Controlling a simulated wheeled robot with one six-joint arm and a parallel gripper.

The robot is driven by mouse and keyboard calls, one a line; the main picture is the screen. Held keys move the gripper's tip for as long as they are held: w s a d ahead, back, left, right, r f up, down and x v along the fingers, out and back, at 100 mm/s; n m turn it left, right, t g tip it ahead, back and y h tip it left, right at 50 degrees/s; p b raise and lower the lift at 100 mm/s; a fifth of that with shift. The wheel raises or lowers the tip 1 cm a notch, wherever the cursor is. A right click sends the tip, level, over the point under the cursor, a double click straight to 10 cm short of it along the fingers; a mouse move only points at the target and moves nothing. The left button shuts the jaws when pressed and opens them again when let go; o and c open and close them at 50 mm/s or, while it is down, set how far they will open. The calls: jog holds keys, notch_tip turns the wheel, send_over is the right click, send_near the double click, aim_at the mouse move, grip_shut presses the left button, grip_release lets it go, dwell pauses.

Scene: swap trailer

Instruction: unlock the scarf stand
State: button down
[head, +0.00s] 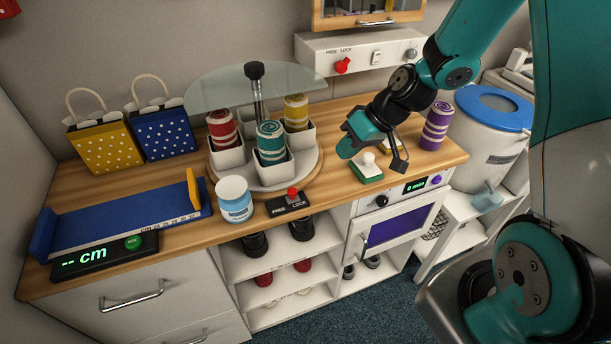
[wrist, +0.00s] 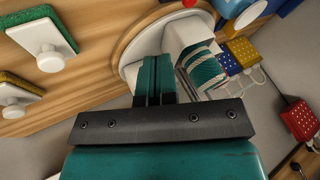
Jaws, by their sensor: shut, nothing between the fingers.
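The scarf stand (head: 312,172) is a round turntable on the counter. It carries white cups with rolled scarves: red (head: 222,128), teal striped (head: 271,142) and yellow (head: 296,112). A black post and a glass disc rise above. In front is a black FREE/LOCK switch (head: 275,208) with a red knob (head: 292,194); I cannot tell which side it is set to. My gripper (head: 346,150) is shut and empty, right of the stand and above the counter. In the wrist view its fingers (wrist: 155,80) are together, with the stand's rim (wrist: 128,52) and the teal scarf (wrist: 203,68) beyond.
A green pad with a white knob (head: 369,178) sits below my gripper. A purple scarf roll (head: 437,126) stands right. A blue-white jar (head: 235,203) is left of the switch. A blue measuring tray (head: 120,220) lies left.

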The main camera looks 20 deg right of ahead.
aim_at(292, 195)
jog(key=shift+d+f, duration=0.1)
jog(key=shift+f, duration=0.05)
jog(key=p+x, duration=0.2)
jog(key=x, duration=0.7)
jog(key=shift+w+a, duration=0.1)
jog(key=shift+a, duration=0.1)
jog(key=a, duration=0.1)
jog(key=a+f+p, duration=0.1)
jog(key=a, duration=0.1)
jog(key=shift+a+p, duration=0.1)
jog(key=shift+p, duration=0.2)
jog(key=shift+s+a+f, duration=0.2)
jog(key=shift+a+f, duration=0.05)
jog(key=shift+a, duration=0.2)
